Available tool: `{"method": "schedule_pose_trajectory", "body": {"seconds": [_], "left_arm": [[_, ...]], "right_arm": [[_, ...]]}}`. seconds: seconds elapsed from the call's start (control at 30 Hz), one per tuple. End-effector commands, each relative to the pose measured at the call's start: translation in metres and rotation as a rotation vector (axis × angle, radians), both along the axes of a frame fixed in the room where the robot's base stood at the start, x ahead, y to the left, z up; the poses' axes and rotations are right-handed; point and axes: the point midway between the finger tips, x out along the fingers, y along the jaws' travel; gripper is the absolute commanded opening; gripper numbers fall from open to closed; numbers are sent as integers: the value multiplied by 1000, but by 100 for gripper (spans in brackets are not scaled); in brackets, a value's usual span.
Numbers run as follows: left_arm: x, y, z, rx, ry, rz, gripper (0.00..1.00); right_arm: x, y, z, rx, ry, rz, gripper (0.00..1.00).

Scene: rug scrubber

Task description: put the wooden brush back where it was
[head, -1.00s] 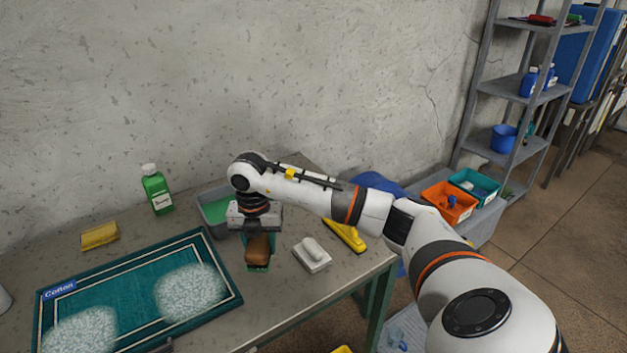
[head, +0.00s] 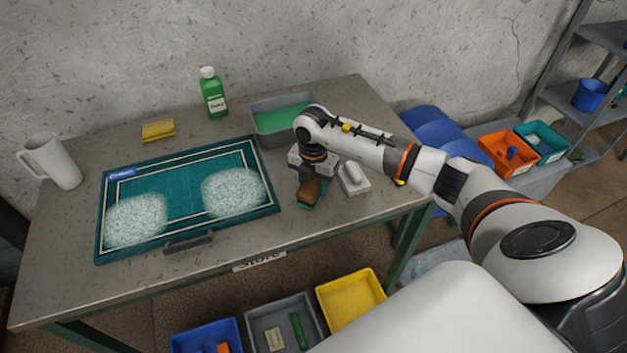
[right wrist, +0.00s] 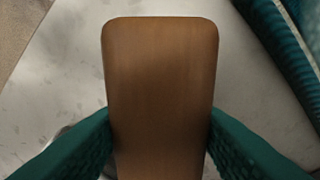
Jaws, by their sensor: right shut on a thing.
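The wooden brush (head: 312,189) shows as a brown block just right of the teal rug (head: 262,199). My right gripper (head: 309,197) points down and is shut on it. In the right wrist view the brush's smooth wooden back (right wrist: 160,75) fills the middle, with a green finger pressed on each side. Its bristles are hidden, and I cannot tell whether it touches the table. The rug carries two patches of white foam. My left gripper is out of view.
A white-grey block with a handle (head: 353,179) stands close right of the gripper. A grey basin of green liquid (head: 262,141) is behind. A green bottle (head: 213,95), yellow sponge (head: 158,130) and white jug (head: 60,163) stand along the back and left.

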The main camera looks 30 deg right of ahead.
Motion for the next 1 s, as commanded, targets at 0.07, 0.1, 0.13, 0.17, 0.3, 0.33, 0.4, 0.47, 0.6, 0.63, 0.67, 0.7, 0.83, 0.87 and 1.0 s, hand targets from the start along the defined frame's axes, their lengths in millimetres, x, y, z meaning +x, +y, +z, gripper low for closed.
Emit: {"method": "schedule_pose_trajectory", "body": {"seconds": [0.07, 0.1, 0.13, 0.17, 0.3, 0.33, 0.4, 0.47, 0.6, 0.63, 0.67, 0.7, 0.83, 0.87, 1.0], "left_arm": [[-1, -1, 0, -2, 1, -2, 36], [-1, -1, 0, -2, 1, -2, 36], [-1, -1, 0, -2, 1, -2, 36], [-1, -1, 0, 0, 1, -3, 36], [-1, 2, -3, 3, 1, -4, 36], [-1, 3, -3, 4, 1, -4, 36], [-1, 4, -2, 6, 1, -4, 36], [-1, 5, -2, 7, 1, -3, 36], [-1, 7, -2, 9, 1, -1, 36], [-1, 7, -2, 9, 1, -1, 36], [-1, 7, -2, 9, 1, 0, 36], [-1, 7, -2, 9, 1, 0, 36], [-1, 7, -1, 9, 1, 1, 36], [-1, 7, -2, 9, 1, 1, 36], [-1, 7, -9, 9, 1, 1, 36]], "right_arm": [[1, 0, 0, 0, -2, 0, 16], [1, 0, 0, 0, -2, 0, 16], [1, 0, 0, 0, -2, 0, 16], [1, 0, 0, 0, -2, 0, 16], [1, 0, -3, 0, -2, 0, 16], [0, 0, -4, 0, -1, 0, 47], [0, 0, -3, 0, -1, 1, 58], [0, 0, -3, 0, -1, 0, 67], [0, 0, -2, 0, -1, 1, 67], [0, 0, -2, 0, -1, 0, 67], [0, 0, -2, 0, -1, 0, 67], [0, 0, -2, 0, -1, 0, 67], [1, 0, 4, 0, -4, 1, 67], [1, 0, 6, 1, -5, 1, 67], [2, 0, 30, 0, -7, 2, 67]]}}
